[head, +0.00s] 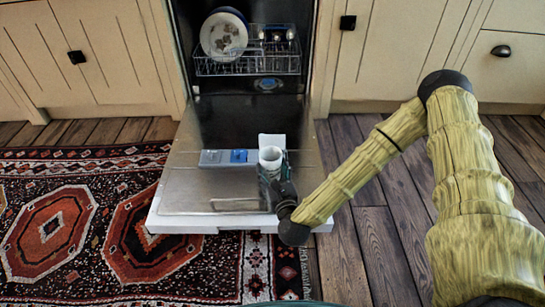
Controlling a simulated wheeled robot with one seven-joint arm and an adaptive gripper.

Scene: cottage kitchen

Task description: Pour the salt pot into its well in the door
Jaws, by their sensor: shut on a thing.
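The salt pot (270,157), a small white cup, is in my gripper (273,173) above the lowered dishwasher door (185,188). My gripper is shut on it, with the jaws partly hidden behind the pot and arm. The pot looks roughly upright, its mouth facing up. On the door's inner face are a grey panel (210,157) and a blue one (239,156) side by side, left of the pot. A white square piece (271,141) shows just behind the pot. The well's opening is not visible; the pot may hide it.
The dishwasher's lower rack (245,64) holds plates (224,36) and several other items inside the tub. A patterned rug (60,225) lies left of and under the door. Cream cabinets (92,50) stand on both sides. Wooden floor (375,225) is clear on the right.

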